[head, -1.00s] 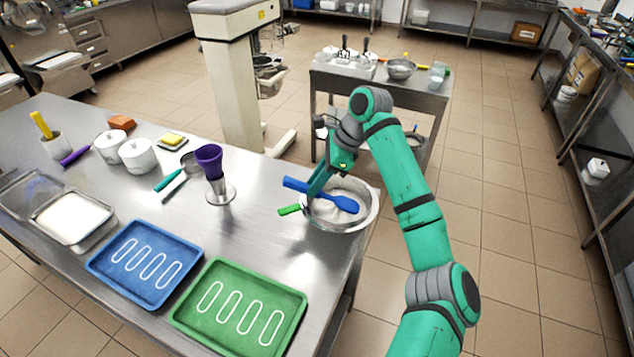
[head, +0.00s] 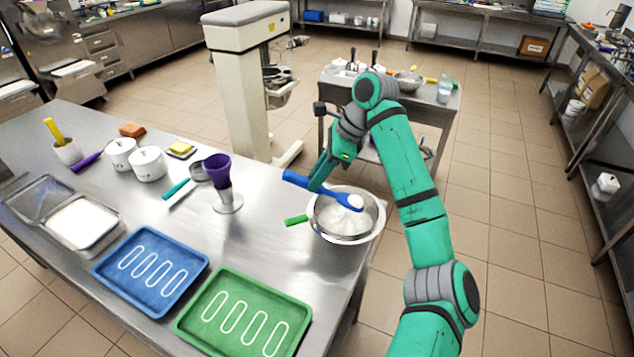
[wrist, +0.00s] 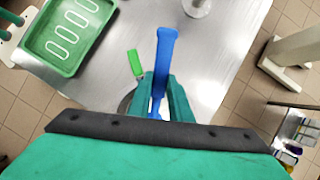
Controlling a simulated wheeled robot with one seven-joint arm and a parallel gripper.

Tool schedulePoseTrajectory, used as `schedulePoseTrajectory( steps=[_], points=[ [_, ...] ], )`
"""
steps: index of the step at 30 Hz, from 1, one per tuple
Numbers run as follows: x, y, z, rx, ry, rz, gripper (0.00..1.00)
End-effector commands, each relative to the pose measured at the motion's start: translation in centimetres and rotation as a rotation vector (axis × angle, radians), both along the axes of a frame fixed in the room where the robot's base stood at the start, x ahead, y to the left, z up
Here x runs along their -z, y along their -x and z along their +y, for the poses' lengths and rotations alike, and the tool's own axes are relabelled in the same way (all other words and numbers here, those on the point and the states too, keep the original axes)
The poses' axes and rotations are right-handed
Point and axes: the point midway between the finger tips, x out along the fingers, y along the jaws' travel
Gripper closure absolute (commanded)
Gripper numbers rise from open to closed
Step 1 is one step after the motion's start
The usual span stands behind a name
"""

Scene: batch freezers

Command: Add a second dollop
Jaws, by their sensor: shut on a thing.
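My gripper (head: 318,178) is shut on the handle of a blue spatula (head: 333,194), which also shows in the wrist view (wrist: 164,62). The spatula's broad end is above a metal bowl (head: 377,229) and carries a small white lump. White cream (head: 342,222) lies in the bowl. A purple piping bag (head: 217,168) stands open end up in a metal holder (head: 229,203), left of the bowl. What is inside the bag is hidden.
A blue tray (head: 196,262) and a green tray (head: 290,325), both with white oval outlines, lie at the table's front. A mixer (head: 237,90) stands behind.

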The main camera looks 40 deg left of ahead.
Motion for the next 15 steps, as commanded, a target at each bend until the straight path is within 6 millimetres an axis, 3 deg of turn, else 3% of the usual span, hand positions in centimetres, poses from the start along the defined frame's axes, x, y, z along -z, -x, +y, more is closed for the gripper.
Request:
schedulePoseTrajectory(
  steps=[15],
  points=[
    [-0.7,1.8,2.4,-0.008,0.169,-0.129,1.0]
  ],
)
